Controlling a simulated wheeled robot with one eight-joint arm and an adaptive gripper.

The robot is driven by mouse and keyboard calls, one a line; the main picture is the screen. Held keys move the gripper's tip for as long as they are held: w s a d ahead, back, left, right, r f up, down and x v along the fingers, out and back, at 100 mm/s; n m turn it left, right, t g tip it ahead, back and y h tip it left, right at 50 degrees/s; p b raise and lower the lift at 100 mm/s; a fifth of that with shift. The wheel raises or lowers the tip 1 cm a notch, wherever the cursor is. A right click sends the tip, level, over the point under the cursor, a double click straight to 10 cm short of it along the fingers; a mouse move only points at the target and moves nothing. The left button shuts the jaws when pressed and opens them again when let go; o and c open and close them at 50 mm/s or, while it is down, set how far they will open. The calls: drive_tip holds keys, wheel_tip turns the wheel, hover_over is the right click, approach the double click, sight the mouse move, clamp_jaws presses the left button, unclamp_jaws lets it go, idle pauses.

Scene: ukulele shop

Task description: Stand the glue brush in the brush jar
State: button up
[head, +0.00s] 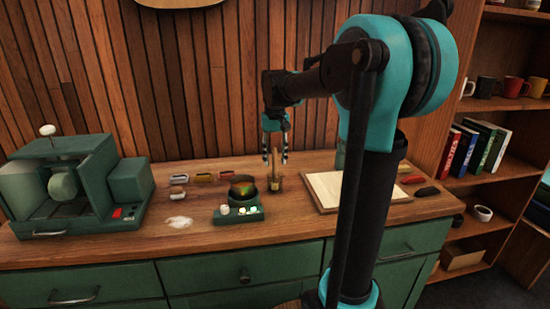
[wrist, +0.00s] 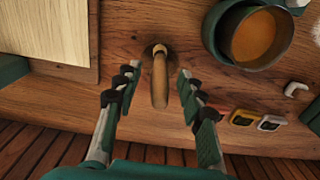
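The glue brush (wrist: 160,82) has a pale wooden handle and stands roughly upright on the bench. In the head view the brush (head: 275,163) shows between my fingers, its lower end near the bench top. My gripper (head: 276,158) is open and points down over it. In the wrist view my gripper (wrist: 158,74) has one finger on each side of the handle, with a visible gap at both. A green jar (head: 340,157), likely the brush jar, stands at the back right, partly hidden by my arm. Its edge shows at the left in the wrist view (wrist: 12,69).
A dark glue pot (head: 243,187) on a green heater (head: 240,215) stands just left of the brush. A pale board (head: 325,190) lies to the right. Several small tools lie behind the pot. A green machine (head: 75,180) fills the far left.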

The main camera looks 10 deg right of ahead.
wheel_tip(320, 180, up, 12)
idle(0.6)
idle(0.7)
